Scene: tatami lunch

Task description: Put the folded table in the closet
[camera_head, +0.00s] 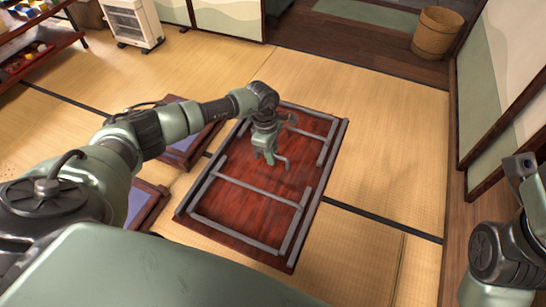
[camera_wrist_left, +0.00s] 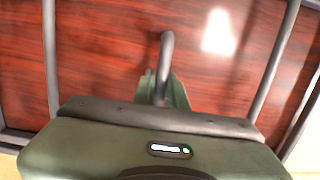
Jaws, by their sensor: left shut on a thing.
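The folded table (camera_head: 240,212) lies flat on the tatami with its dark red underside up and its grey metal legs folded against it. My left gripper (camera_head: 268,158) points down over the table's middle. It is shut on a grey bar handle (camera_wrist_left: 166,55) of the table; the green fingers (camera_wrist_left: 165,92) partly hide the grip. In the left wrist view the red underside (camera_wrist_left: 110,60) fills most of the picture. Part of my right arm shows at the right edge, but its fingertips do not show. I cannot pick out the closet for certain.
Purple floor cushions (camera_head: 186,150) in dark frames lie close to the table's left. Sliding panels (camera_head: 482,105) stand along the right. A wooden bucket (camera_head: 436,32) and a white heater-like unit (camera_head: 131,22) stand at the back. Tatami (camera_head: 385,150) right of the table is clear.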

